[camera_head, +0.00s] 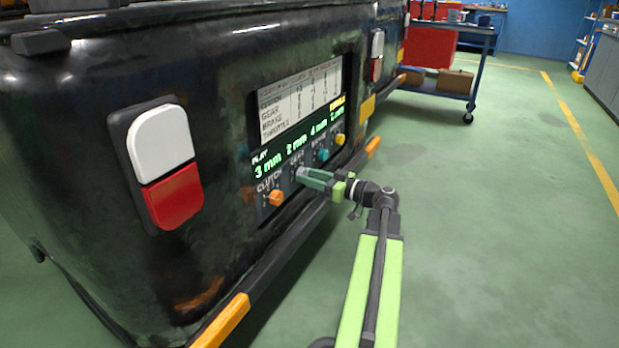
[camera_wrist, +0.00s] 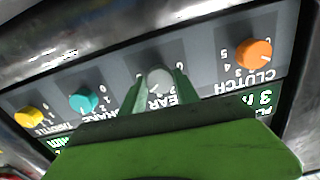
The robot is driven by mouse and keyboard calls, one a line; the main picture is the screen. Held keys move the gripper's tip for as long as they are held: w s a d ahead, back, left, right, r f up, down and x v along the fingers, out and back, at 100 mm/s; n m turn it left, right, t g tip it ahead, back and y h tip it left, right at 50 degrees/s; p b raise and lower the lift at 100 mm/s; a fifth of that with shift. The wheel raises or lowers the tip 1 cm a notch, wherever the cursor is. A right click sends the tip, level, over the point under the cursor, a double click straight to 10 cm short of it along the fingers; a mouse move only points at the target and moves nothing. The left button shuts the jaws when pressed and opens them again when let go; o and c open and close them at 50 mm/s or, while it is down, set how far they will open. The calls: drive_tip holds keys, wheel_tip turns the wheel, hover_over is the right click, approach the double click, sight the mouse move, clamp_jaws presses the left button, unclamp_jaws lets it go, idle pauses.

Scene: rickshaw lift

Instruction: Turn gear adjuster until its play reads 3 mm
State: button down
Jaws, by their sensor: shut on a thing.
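The gear adjuster is a grey knob (camera_wrist: 158,77) in the wrist view, on the panel above the word GEAR, which appears upside down there. My gripper (camera_head: 304,175) is shut on this knob, with one green finger on each side of it; in the head view it mostly hides the knob. The play display (camera_head: 296,144) shows green readings: clutch 3 mm, the second one, over gear, 2 mm, the third 4 mm. The last reading is too small to be sure of. A printed table (camera_head: 299,104) with a GEAR row sits above the display.
An orange clutch knob (camera_head: 276,198) lies left of my gripper. A teal brake knob (camera_head: 323,155) and a yellow throttle knob (camera_head: 340,139) lie to its right. A dark bumper bar (camera_head: 277,253) runs below the panel. A blue cart (camera_head: 479,67) stands behind; the green floor at right is clear.

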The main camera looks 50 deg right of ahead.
drive_tip(key=shift+m, duration=0.3)
drive_tip(key=shift+a+m, duration=0.1)
drive_tip(key=shift+m, duration=3.5)
drive_tip(key=c, duration=0.9)
unclamp_jaws()
drive_tip(key=v, duration=1.7)
drive_tip(key=shift+s, duration=0.25)
